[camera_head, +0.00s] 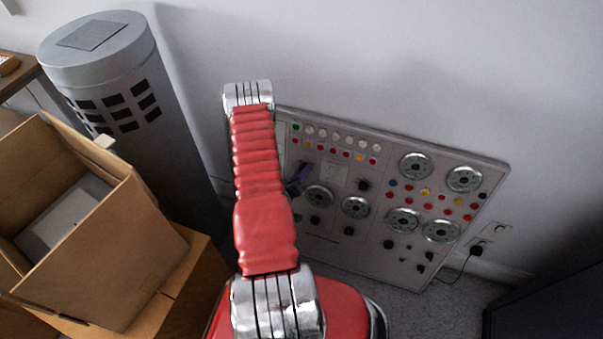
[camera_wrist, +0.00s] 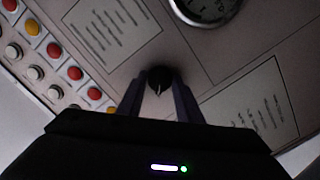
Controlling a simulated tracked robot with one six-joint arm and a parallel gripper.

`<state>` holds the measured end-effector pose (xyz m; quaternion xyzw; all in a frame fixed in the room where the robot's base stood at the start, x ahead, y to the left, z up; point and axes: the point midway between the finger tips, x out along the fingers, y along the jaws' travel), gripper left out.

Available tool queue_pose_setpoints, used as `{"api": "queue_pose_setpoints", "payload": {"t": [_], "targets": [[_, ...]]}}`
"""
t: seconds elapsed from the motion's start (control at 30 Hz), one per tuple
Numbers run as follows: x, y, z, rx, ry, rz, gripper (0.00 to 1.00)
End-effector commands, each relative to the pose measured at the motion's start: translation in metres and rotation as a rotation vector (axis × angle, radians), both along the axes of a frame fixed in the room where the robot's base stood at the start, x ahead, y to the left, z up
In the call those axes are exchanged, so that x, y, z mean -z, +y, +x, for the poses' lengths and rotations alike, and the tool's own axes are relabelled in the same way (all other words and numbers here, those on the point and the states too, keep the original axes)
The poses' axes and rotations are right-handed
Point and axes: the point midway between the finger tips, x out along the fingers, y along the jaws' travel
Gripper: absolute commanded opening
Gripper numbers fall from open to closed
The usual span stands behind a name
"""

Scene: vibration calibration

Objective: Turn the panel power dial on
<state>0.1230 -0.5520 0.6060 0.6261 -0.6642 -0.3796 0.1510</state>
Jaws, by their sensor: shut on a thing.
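The control panel (camera_head: 330,239) stands upright against the wall, covered in buttons, gauges and knobs. A small black dial (camera_wrist: 159,78) with a light pointer mark sits on the panel face in the wrist view. My gripper (camera_wrist: 160,92) has one finger on each side of this dial and is shut on it. The pointer mark appears toward the bottom of the dial in the wrist view. In the head view my red arm covers the panel's left part, and my gripper (camera_head: 299,180) shows only as a small dark purple shape at the panel. The dial there is hidden.
Red, yellow and white buttons (camera_wrist: 53,49) run along the left in the wrist view, with a round gauge (camera_wrist: 205,8) at the top. A grey cylinder (camera_head: 140,110) and an open cardboard box (camera_head: 95,245) stand left of my arm. A cable plugs into a wall socket (camera_head: 490,236) at right.

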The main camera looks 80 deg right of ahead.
Motion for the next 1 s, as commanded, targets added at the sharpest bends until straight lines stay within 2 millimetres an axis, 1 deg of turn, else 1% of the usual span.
{"api": "queue_pose_setpoints", "payload": {"t": [0.27, 0.47, 0.67, 1.0], "targets": [[0.0009, 0.0005, 0.0011, 0.000, -0.016, 0.001, 0.10], [0.0010, 0.0006, 0.0011, 0.011, -0.075, -0.003, 0.10], [0.0011, 0.0007, 0.0011, 0.034, -0.193, -0.013, 0.10], [0.0007, 0.0011, 0.0000, 0.094, -0.487, -0.039, 0.10]]}}
